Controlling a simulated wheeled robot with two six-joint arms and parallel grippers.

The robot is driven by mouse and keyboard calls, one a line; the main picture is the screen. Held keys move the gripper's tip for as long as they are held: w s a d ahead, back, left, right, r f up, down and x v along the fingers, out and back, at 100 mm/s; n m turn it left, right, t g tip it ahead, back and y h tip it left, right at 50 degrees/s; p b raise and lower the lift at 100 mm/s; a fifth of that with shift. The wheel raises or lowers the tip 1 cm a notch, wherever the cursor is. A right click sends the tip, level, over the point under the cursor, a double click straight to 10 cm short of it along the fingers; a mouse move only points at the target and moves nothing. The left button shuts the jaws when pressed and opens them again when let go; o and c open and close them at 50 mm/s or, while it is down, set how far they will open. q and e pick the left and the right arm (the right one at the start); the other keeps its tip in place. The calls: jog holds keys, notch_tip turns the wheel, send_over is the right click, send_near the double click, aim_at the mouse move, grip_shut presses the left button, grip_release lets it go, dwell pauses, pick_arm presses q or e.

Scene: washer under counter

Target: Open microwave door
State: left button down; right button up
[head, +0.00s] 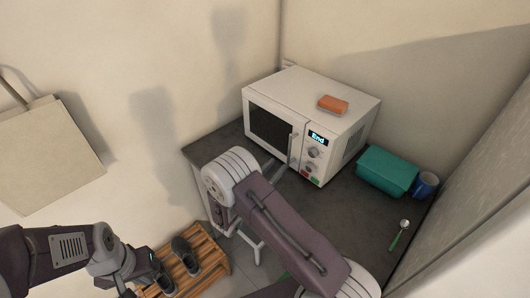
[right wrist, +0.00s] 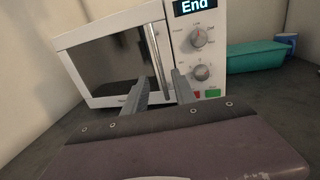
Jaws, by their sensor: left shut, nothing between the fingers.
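A white microwave (head: 340,122) stands on the dark counter, its display reading "End". Its door (head: 270,129) with a dark window looks closed. The upright bar handle (head: 292,149) is at the door's right edge and also shows in the right wrist view (right wrist: 156,55). My right gripper (right wrist: 160,78) is open, one finger on each side of the handle's lower part in that view; I cannot tell whether either finger touches it. In the head view my right arm mostly hides this gripper. My left gripper (head: 153,266) is shut and empty at lower left, away from the microwave.
An orange sponge-like block (head: 332,104) lies on the microwave. A teal container (head: 386,172), a blue cup (head: 425,185) and a green-handled spoon (head: 398,236) are on the counter (head: 357,219) at right. A wooden rack (head: 210,258) with dark shoes stands near my left gripper. Walls enclose the counter.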

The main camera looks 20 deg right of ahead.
aim_at(289, 152)
jog(key=p+x, duration=0.2)
jog(key=x, duration=0.7)
jog(key=shift+w+d+f+p, duration=0.1)
jog(key=shift+w+d+p, duration=0.15)
jog(key=shift+p, duration=0.1)
grip_shut()
jog(key=shift+a, duration=0.1)
dwell(0.8)
